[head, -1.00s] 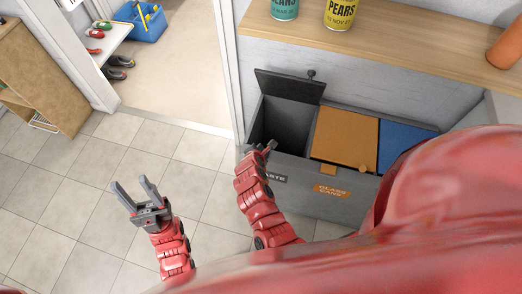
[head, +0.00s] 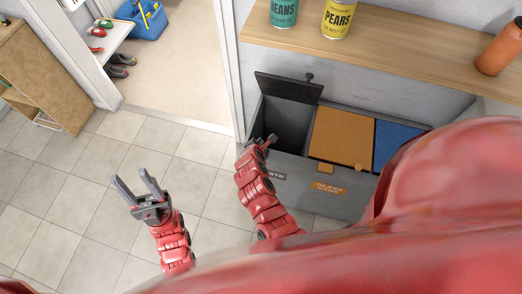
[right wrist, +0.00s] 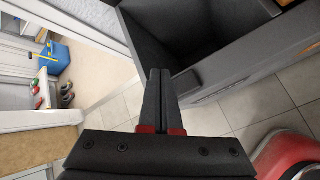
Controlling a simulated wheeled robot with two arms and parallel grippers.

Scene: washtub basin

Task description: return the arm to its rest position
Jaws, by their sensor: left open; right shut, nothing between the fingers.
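My left gripper (head: 138,190) is open and empty over the tiled floor at the lower left. My right gripper (head: 262,142) is at the front edge of the open compartment of the grey sorting bin (head: 345,203). In the right wrist view its two fingers (right wrist: 159,80) lie together, shut with nothing between them, and the dark open compartment (right wrist: 190,35) is just beyond them. I cannot tell whether the fingers touch the bin. Much of my red arm and body covers the lower right of the head view.
The bin's dark lid (head: 289,87) stands raised. The orange lid (head: 343,136) and blue lid (head: 398,145) are closed. A wooden shelf (head: 400,52) above holds a beans can (head: 284,12), a pears can (head: 338,18) and an orange bottle (head: 499,52). Floor tiles (head: 70,180) at left are clear.

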